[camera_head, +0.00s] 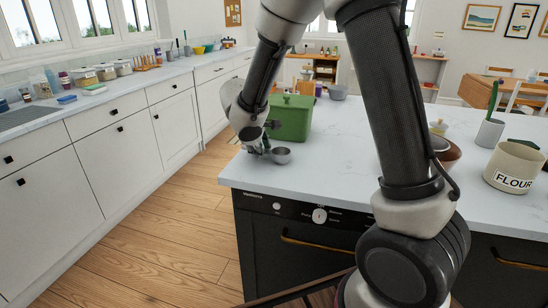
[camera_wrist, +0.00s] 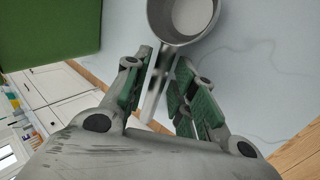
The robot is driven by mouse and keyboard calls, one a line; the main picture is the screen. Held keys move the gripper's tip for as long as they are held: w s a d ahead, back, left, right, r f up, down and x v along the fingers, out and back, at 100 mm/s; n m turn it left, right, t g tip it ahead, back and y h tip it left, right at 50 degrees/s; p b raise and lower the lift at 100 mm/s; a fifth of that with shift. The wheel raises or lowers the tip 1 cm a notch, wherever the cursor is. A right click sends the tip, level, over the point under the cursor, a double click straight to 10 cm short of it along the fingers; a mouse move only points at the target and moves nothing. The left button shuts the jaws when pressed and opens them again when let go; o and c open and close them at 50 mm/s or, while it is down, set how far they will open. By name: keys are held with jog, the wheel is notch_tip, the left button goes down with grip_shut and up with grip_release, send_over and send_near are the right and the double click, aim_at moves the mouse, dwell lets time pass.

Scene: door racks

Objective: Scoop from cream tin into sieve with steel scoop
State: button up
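The steel scoop (camera_head: 281,155) is at the near left corner of the island, its round cup to the right of my gripper (camera_head: 262,150). In the wrist view the scoop's cup (camera_wrist: 183,18) is at the top, its handle running down between the fingers. My gripper (camera_wrist: 167,58) looks open around the handle, with a narrow gap showing between the fingers. The cream tin (camera_head: 514,164), labelled FLOUR, stands on the island at the far right. A brown bowl (camera_head: 450,156) with a grey rimmed piece, possibly the sieve, is partly hidden behind my arm.
A green box (camera_head: 291,118) stands just behind my gripper; it also fills the wrist view's top left (camera_wrist: 40,25). A grey bowl (camera_head: 337,92) is farther back. A utensil pot (camera_head: 490,133) stands beside the tin. The island's middle (camera_head: 345,140) is clear.

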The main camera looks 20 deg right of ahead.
jog(key=shift+d+f, duration=0.1)
jog(key=shift+f, duration=0.05)
jog(key=shift+c, duration=0.2)
grip_shut()
